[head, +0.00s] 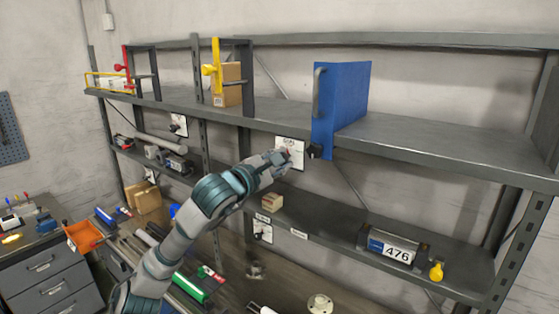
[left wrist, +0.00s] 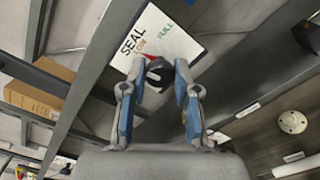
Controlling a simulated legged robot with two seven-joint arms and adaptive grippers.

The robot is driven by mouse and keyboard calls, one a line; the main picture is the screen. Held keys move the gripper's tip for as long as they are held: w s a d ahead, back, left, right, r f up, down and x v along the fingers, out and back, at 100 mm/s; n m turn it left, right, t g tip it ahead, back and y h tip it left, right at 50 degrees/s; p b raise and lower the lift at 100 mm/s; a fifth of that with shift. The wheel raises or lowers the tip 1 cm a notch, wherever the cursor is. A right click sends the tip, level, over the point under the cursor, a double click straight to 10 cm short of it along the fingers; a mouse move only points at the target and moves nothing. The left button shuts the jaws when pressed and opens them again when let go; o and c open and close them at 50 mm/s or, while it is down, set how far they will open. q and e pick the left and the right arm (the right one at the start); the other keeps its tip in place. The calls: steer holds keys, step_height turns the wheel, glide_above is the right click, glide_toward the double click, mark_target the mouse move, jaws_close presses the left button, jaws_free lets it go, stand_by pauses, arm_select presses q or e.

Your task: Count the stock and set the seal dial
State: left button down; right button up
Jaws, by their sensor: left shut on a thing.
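The seal dial is a white card (head: 292,143) on the front edge of the upper shelf. A cardboard box (head: 228,84) stands on the upper shelf behind a yellow bar (head: 216,62). A small box (head: 272,202) sits on the lower shelf. My right gripper is not in view.
A blue panel with a handle (head: 340,105) stands on the upper shelf just right of the dial. A counter showing 476 (head: 397,252) and a yellow knob (head: 436,271) are at the lower right. Drawers (head: 50,275) and a cluttered bench lie at the lower left.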

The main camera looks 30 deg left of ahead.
arm_select(q)
steer(key=shift+w+f+m, duration=0.1)
steer(key=shift+f+m, duration=0.25)
steer(key=shift+m, duration=0.55)
steer(key=shift+f, duration=0.1)
steer(key=c, duration=1)
jaws_free()
steer(key=shift+o, duration=0.7)
steer(key=shift+a+r, duration=0.1)
steer(key=shift+r, duration=0.1)
steer(key=s+a, duration=0.1)
steer(key=s, duration=1)
steer(key=shift+s, duration=0.4)
